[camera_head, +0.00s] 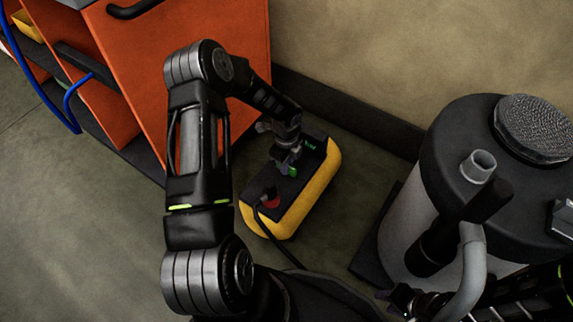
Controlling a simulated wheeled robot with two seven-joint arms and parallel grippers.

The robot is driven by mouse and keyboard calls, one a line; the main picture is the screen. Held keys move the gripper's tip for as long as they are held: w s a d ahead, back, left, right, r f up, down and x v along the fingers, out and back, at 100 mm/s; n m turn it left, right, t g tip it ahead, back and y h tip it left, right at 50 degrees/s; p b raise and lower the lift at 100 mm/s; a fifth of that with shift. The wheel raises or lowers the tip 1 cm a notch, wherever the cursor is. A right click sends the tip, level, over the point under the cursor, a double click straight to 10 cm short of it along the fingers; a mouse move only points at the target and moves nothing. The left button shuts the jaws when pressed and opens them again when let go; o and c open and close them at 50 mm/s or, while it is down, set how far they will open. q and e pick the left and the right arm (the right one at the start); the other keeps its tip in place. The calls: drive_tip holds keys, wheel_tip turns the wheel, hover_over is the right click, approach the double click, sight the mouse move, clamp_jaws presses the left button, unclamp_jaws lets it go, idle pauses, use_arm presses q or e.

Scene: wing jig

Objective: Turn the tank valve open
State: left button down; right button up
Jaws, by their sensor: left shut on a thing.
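A yellow tank (318,196) with rounded ends and a dark top panel lies on the floor in the middle of the head view. My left gripper (287,170) reaches down onto the top panel and is shut on a small part there, which looks like the tank valve. The fingers mostly hide that part, so how far it is turned cannot be told. Green bits show by the fingers, and a red disc (271,202) sits nearer the tank's front end. My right gripper (403,298) seems to be low at the right, dark and partly hidden, and its jaws cannot be made out.
An orange cabinet (166,62) with open shelves and a blue hose (47,100) stands at the upper left. A large grey drum (404,226) with a black lid and grey hose stands at the right. A black cable runs from the tank. Floor at the left is clear.

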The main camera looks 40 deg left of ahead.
use_arm(q)
drive_tip(key=shift+n, duration=0.4)
drive_tip(key=n, duration=0.8)
drive_tip(key=shift+n, duration=0.4)
drive_tip(key=n, duration=0.4)
drive_tip(key=shift+n, duration=2.2)
drive_tip(key=c, duration=1.4)
unclamp_jaws()
drive_tip(key=shift+c, duration=0.2)
